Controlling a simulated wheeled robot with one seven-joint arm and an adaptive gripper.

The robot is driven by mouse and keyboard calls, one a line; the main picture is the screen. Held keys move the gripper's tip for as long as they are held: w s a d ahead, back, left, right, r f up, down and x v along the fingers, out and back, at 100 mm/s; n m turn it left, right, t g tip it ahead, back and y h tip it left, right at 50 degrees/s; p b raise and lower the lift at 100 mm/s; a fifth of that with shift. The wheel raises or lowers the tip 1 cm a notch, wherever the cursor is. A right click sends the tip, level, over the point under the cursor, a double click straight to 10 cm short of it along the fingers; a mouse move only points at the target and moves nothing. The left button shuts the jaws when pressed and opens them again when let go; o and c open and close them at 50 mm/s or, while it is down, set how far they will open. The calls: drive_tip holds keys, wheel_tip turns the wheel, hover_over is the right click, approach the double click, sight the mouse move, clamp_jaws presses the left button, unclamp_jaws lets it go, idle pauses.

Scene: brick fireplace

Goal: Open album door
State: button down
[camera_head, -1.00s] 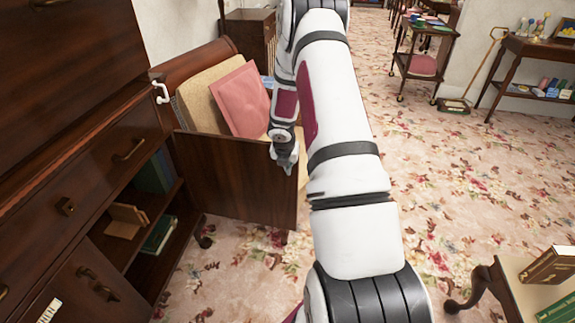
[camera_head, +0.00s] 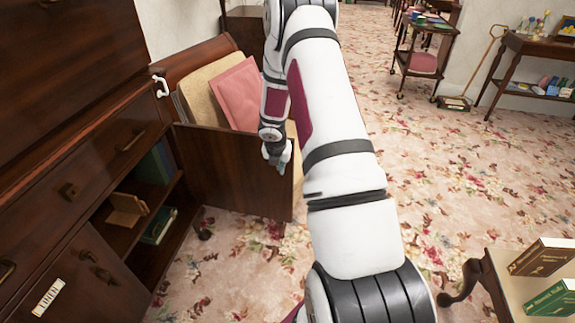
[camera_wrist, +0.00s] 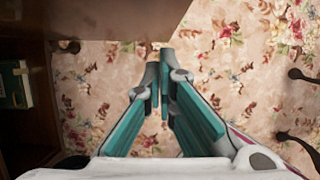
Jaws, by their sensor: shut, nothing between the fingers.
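A dark wooden panel (camera_head: 225,170), which looks like the album door, stands out at an angle from the cabinet (camera_head: 105,165), beside its open shelf bay. My gripper (camera_head: 280,166) is shut and empty near the panel's right end in the head view. In the wrist view, the closed teal fingertips (camera_wrist: 160,55) point at the panel's lower edge (camera_wrist: 120,25). I cannot tell whether they touch it. My arm hides part of the area beyond the gripper.
Pink and tan folders (camera_head: 237,92) stand in a wooden holder behind the panel. Books (camera_head: 158,225) sit on the open shelves. A small table with books (camera_head: 545,257) is at lower right. A trolley (camera_head: 425,60) stands farther back. Floral carpet (camera_head: 450,190) is clear on the right.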

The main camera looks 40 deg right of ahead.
drive_tip(key=p+v, duration=0.1)
drive_tip(key=v, duration=0.8)
drive_tip(key=shift+r+p, duration=0.15)
drive_tip(key=shift+p, duration=0.25)
drive_tip(key=shift+w+a, duration=0.1)
drive_tip(key=shift+w, duration=0.05)
drive_tip(key=s+a+r+m+p, duration=0.1)
drive_tip(key=s+a+r+m, duration=0.25)
drive_tip(key=r, duration=0.45)
drive_tip(key=s+a+r+m+h+p, duration=0.15)
drive_tip(key=a+r+m, duration=0.25)
drive_tip(key=r, duration=0.5)
drive_tip(key=s+a+r+m, duration=0.4)
drive_tip(key=r, duration=0.4)
drive_tip(key=s+a+r+m+y, duration=0.1)
drive_tip(key=s+a+r+m, duration=0.2)
drive_tip(key=s+a, duration=0.3)
drive_tip(key=s+a+r+m+t+y+p, duration=0.1)
drive_tip(key=s+a+r+m+y, duration=0.1)
drive_tip(key=s+a+m, duration=0.3)
drive_tip(key=s+a+r+m+t+y+p, duration=0.1)
drive_tip(key=s+a+r+m+y, duration=0.1)
drive_tip(key=s+a+r+m, duration=0.2)
drive_tip(key=s+a+m, duration=0.1)
drive_tip(key=s+a, duration=0.2)
drive_tip(key=s, duration=0.3)
drive_tip(key=shift+s+a+r, duration=0.2)
drive_tip(key=shift+s+r, duration=0.1)
drive_tip(key=shift+s, duration=0.05)
